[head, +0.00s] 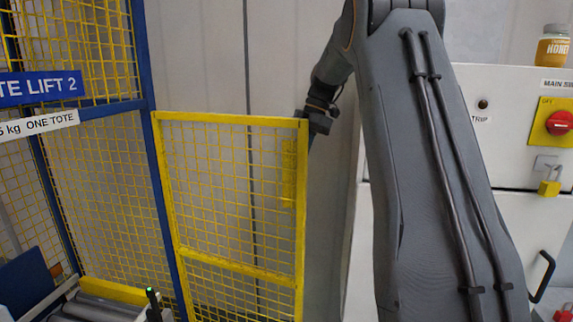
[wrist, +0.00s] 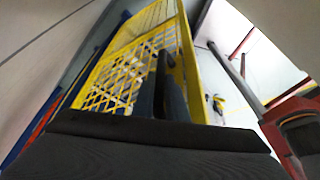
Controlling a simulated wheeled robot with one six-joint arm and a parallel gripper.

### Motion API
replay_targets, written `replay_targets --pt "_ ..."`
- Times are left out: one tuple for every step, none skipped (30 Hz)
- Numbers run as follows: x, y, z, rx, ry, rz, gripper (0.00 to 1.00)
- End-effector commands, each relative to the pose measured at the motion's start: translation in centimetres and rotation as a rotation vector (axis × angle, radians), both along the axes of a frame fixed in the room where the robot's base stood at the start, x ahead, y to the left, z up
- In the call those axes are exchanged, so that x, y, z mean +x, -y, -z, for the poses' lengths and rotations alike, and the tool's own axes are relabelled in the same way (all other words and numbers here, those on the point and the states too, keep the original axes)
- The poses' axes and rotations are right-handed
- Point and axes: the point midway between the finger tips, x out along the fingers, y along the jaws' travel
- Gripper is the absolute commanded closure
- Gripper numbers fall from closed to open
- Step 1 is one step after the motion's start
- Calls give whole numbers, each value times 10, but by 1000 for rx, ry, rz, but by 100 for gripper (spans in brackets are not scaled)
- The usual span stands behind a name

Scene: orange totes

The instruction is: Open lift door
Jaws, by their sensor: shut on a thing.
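The lift door (head: 303,220) is a yellow-framed mesh panel, upright, to the right of the lift's blue post (head: 148,80) in the head view. It stands out at an angle from the cage, in front of pale wall panels. My gripper (head: 308,128) is at the door's upper right edge, just below the top corner. It is shut on the door's free edge; the exact contact is partly hidden. In the wrist view, my dark fingers (wrist: 168,85) are against the yellow door frame (wrist: 190,60), with the yellow mesh to their left.
The lift cage has yellow mesh and a blue "TE LIFT 2" sign (head: 42,88). Rollers (head: 105,305) lie at its base. A white cabinet (head: 500,130) with a red-and-yellow main switch (head: 559,123) stands at the right. A honey jar (head: 553,46) sits on top.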

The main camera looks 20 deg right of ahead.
Motion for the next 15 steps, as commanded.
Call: replay_targets --pt "1 4 0 -1 -1 3 100" --pt "2 6 0 -1 -1 4 100" --pt "3 7 0 -1 -1 3 100" --pt "3 8 -1 -1 -1 3 100" --pt "3 9 0 -1 -1 3 100" --pt "4 9 0 -1 -2 2 100" --pt "4 10 0 -1 -2 1 100" --pt "4 10 0 -1 -2 1 100" --pt "4 10 0 -1 -2 1 100" --pt "4 10 0 -1 -2 1 100" --pt "4 10 0 -1 -2 1 100" --pt "4 10 0 -1 -2 1 100" --pt "4 10 0 -1 -2 1 100" --pt "4 10 0 -1 -2 1 100" --pt "4 9 0 -1 -1 2 100"
